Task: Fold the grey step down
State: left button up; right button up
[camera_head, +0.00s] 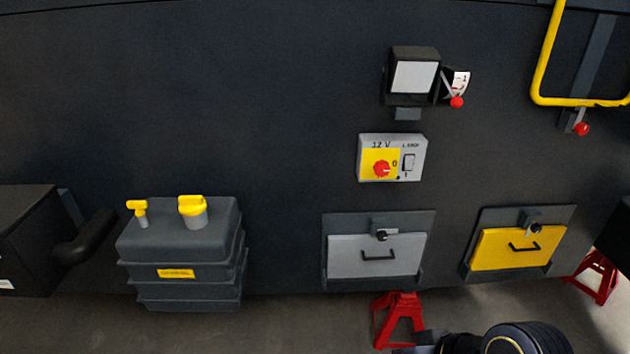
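The grey step (352,258) is a light grey panel with a black bar handle (378,256), set in a dark frame low on the chassis. It stands upright, folded against the chassis. A dark latch with a round black knob (382,235) sits at its top edge. Part of my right arm shows at the bottom right, below and to the right of the grey step and apart from it. No gripper fingers can be made out. My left arm is out of view.
A yellow panel (490,258) with a similar handle and latch is to the right. A red stand (398,312) is below the grey step. A switch box (418,142) is above it. A dark tank (180,250) with yellow caps is at left.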

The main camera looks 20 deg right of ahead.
aim_at(358, 255)
jog(key=i+l, duration=0.9)
jog(key=i, duration=0.05)
